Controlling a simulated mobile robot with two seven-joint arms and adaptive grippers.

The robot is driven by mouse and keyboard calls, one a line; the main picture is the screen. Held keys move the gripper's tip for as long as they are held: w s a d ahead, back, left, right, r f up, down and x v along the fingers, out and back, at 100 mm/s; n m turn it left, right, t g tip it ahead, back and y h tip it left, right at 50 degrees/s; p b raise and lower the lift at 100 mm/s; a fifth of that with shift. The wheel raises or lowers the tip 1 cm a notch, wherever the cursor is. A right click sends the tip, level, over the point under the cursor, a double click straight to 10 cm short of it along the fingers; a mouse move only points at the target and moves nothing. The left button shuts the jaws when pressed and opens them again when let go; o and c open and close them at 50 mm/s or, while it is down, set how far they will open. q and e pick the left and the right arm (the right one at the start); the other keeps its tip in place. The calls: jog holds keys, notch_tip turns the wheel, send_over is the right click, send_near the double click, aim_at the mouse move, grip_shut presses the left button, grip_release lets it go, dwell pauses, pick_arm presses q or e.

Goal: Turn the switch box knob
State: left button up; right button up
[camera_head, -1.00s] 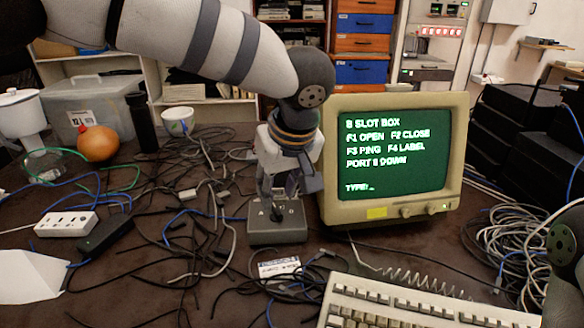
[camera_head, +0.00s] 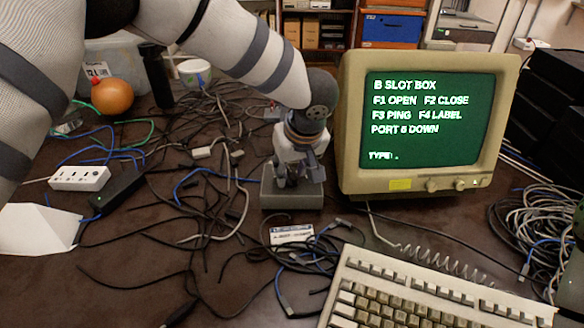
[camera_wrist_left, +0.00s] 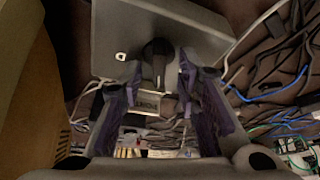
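The grey switch box (camera_head: 292,198) sits on the dark table just left of the terminal. In the left wrist view the box (camera_wrist_left: 112,38) shows its flat face, with the dark knob (camera_wrist_left: 157,56) standing out from it. My left gripper (camera_head: 291,178) is at the box from above and mostly hides the knob in the head view. In the left wrist view its two purple-grey fingers (camera_wrist_left: 159,78) are apart, one on each side of the knob's end. Small gaps seem to show; contact cannot be told.
The terminal (camera_head: 350,130) stands close right of the box, its green screen lit. A keyboard (camera_head: 400,300) lies in front. Loose cables (camera_head: 215,215) cover the table left of the box. A small labelled block (camera_head: 291,235) lies in front of the box.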

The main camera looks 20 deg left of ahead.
pick_arm(q)
grip_shut()
jog(key=n+g+y, duration=0.1)
jog(key=n, duration=0.3)
jog(key=shift+d+f+b, duration=0.1)
jog(key=shift+b, duration=0.25)
jog(key=shift+n+g+b, duration=0.3)
jog(key=shift+n+g, duration=0.5)
jog(key=shift+n, duration=1.2)
pick_arm(e)
jog(key=shift+s+f+g, duration=0.4)
jog(key=shift+s+f, duration=0.35)
jog(key=shift+s, duration=0.05)
pick_arm(q)
jog(key=shift+y, duration=0.3)
grip_release()
